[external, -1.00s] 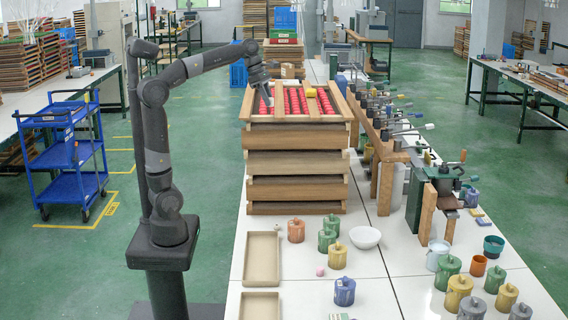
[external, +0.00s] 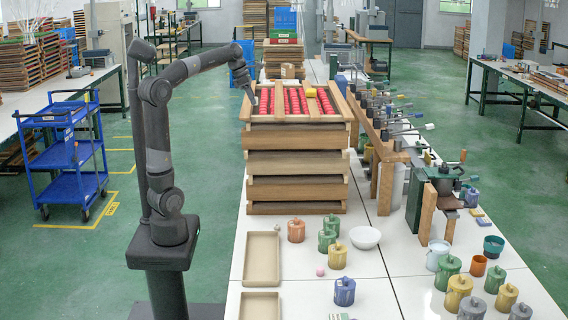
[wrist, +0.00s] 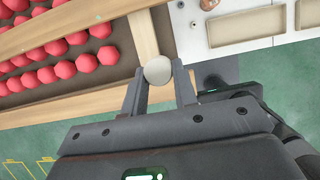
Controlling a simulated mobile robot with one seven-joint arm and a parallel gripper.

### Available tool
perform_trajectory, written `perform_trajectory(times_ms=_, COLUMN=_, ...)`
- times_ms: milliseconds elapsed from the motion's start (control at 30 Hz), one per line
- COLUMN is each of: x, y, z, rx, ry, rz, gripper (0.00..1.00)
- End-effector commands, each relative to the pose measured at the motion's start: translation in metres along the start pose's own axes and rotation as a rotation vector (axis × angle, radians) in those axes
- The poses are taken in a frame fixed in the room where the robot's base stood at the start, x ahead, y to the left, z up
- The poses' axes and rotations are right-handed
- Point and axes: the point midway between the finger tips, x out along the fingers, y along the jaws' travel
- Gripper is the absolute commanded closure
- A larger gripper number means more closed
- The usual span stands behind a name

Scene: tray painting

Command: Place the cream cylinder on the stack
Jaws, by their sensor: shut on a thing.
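The cream cylinder (wrist: 158,70) shows as a pale rounded end between the fingertips of my gripper (wrist: 160,84) in the wrist view. My gripper is shut on it. In the external view my gripper (external: 253,98) is at the left side of the stack's top. The stack (external: 298,162) is several wooden trays piled on the white table. Its top tray (wrist: 145,40) holds rows of red rounded pieces (wrist: 78,38). The cylinder overlaps the tray's wooden rim in the wrist view. I cannot tell whether it touches the rim.
A yellow block (external: 311,92) lies on the top tray. Two shallow beige trays (external: 262,258), a white bowl (external: 365,237) and several lidded pots stand in front of the stack. A bench with clamps (external: 385,150) runs along its right. Green floor lies left of the table.

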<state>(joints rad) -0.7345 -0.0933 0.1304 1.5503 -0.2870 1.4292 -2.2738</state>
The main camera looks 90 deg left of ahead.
Motion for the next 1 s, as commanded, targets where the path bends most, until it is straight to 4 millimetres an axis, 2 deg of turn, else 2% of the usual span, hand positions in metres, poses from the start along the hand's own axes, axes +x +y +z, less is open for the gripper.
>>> perform_trajectory(times_ms=333, x=0.036, y=0.002, z=-0.016, rx=0.0, ry=0.0, rz=0.0, gripper=0.95)
perform_trajectory(times_ms=733, x=0.041, y=0.002, z=-0.017, rx=0.002, ry=0.0, rz=0.0, gripper=0.95)
perform_trajectory(times_ms=767, x=0.041, y=0.002, z=-0.017, rx=0.002, ry=-0.001, rz=0.001, gripper=0.72)
perform_trajectory(times_ms=1000, x=0.041, y=0.002, z=-0.017, rx=0.002, ry=0.0, rz=0.0, gripper=0.53)
